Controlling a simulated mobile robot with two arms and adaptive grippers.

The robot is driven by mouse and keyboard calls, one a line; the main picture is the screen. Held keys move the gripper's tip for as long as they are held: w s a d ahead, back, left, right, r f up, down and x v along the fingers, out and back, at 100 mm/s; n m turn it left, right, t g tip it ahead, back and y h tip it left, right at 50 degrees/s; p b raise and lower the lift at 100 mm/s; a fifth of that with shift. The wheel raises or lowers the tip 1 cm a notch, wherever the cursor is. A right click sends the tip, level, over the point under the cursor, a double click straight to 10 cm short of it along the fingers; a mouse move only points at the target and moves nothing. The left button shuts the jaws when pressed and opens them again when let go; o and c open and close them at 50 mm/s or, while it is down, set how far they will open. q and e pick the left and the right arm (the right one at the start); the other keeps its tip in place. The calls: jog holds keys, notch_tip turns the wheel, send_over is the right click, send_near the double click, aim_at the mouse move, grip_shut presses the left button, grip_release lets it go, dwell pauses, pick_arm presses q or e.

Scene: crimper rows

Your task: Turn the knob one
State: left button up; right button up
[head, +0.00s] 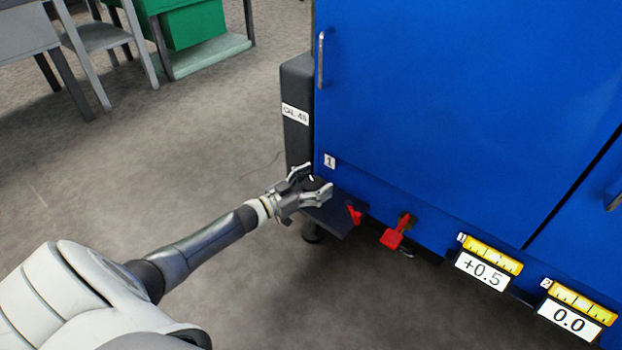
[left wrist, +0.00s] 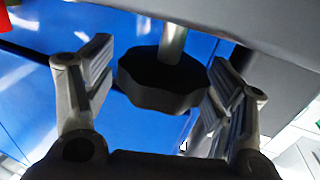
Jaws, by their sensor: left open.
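The knob (left wrist: 160,82) is black with a lobed rim, on a grey metal shaft. In the left wrist view it sits between the two fingers of my left gripper (left wrist: 163,92), with a gap visible on each side. In the head view my left gripper (head: 312,188) is open at the lower left corner of the blue cabinet (head: 450,100), just below a label 1 (head: 330,161). The knob is mostly hidden there by the gripper. A gauge marked 1 (head: 490,255) has a display reading +0.5 (head: 482,270). My right gripper is out of view.
Two red levers, one small (head: 354,214) and one larger (head: 393,237), stick out under the cabinet right of the gripper. A gauge marked 2 (head: 580,303) reads 0.0 (head: 569,318). A dark post (head: 297,120) stands behind. The floor (head: 180,150) at left is clear.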

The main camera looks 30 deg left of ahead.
pick_arm(q)
jog(key=v, duration=1.2)
jog(key=shift+d, duration=0.1)
